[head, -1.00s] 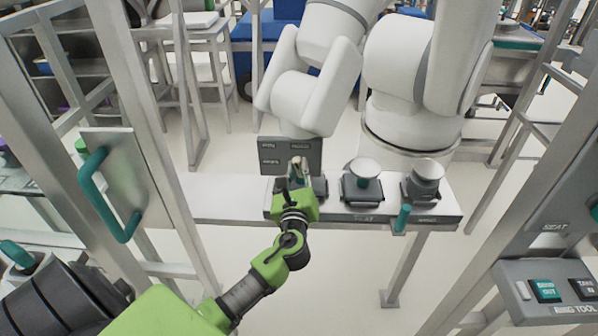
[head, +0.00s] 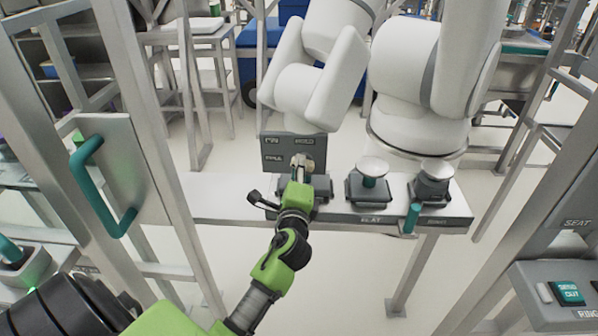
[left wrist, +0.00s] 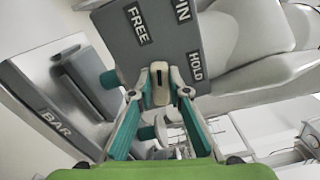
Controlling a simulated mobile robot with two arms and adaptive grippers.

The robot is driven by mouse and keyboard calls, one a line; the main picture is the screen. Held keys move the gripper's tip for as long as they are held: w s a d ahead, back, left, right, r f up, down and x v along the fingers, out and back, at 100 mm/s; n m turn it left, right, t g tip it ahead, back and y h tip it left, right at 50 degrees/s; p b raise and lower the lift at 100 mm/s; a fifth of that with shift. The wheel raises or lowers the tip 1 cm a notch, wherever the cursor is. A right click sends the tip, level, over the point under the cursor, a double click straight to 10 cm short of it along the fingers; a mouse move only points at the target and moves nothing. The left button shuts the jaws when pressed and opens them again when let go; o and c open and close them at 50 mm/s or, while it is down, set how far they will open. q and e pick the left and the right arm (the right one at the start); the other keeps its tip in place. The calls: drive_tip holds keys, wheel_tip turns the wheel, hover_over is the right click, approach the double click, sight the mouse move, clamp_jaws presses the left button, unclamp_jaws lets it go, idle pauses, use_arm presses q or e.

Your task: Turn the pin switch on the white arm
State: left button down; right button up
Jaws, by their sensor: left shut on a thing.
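The white arm (head: 300,95) hangs at the back with a dark grey label panel (head: 275,152) at its lower end. In the left wrist view the panel (left wrist: 165,40) carries the words FREE, HOLD and a partly cut-off PIN. A small beige switch knob (left wrist: 160,86) sticks out from the panel's lower edge. My left gripper (head: 301,162) is at the panel. Its teal fingers (left wrist: 160,92) are shut on the knob, one on each side. Which label the knob points to is hard to tell. My right gripper is not in view.
A white bench (head: 215,197) runs below the panel, with dark stands holding white discs (head: 373,167) to the right and a teal handle (head: 411,218) at its front edge. A metal post and a door with a teal handle (head: 84,190) stand at left.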

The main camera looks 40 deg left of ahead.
use_arm(q)
drive_tip(key=shift+f+n+b, duration=0.15)
drive_tip(key=shift+n+b, duration=0.2)
drive_tip(key=shift+n, duration=0.4)
drive_tip(key=shift+f+n+b, duration=0.15)
drive_tip(key=shift+n+b, duration=0.15)
drive_tip(key=shift+n, duration=0.45)
drive_tip(key=c, duration=1.9)
unclamp_jaws()
drive_tip(key=v, duration=0.7)
drive_tip(key=shift+s+d, duration=0.15)
drive_tip(key=shift+s, duration=0.05)
